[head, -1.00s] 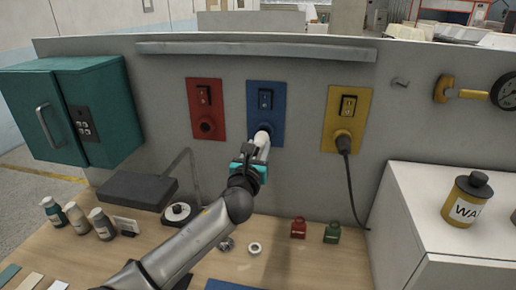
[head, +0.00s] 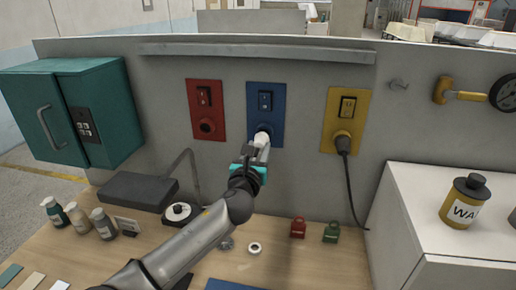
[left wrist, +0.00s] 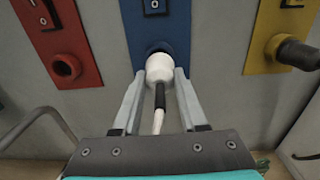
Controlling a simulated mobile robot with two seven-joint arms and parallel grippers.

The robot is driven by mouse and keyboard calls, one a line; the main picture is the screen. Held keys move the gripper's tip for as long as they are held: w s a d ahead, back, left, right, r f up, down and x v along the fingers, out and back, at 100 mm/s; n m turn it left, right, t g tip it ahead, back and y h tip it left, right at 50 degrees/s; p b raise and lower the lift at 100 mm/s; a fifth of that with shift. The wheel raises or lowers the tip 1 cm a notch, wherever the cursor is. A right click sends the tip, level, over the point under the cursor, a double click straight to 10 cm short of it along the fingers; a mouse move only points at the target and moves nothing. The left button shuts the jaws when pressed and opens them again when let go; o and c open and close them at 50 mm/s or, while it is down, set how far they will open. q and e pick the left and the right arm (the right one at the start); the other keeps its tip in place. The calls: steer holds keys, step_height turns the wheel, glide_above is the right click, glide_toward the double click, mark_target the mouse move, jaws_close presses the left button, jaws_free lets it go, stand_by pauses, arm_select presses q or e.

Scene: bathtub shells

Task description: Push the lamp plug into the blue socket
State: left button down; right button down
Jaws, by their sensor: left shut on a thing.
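The blue socket plate (head: 265,98) is on the grey upright panel, between a red and a yellow one. My left gripper (head: 258,155) is shut on the white lamp plug (head: 262,139), just in front of the plate's lower round socket. In the left wrist view, the plug (left wrist: 159,67) sits between the fingertips, its far end at the dark blue socket ring (left wrist: 160,48). The plug covers the socket opening, so I cannot tell how deep it is. Its cord (left wrist: 159,108) runs back toward the gripper. My right gripper is not in view.
The red socket (head: 207,126) is empty. A black plug (head: 343,144) with a hanging cord is in the yellow socket. A dark flat-headed lamp (head: 138,189), bottles (head: 80,218) and small red and green items (head: 298,228) stand on the wooden bench. A white cabinet (head: 405,215) stands at right.

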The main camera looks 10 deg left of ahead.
arm_select(q)
steer(key=shift+w+b, duration=0.55)
steer(key=shift+w, duration=0.65)
steer(key=shift+w+r, duration=0.1)
steer(key=shift+w, duration=0.1)
steer(key=shift+c, duration=1.8)
jaws_free()
steer(key=s, duration=1.5)
steer(key=shift+s, duration=0.15)
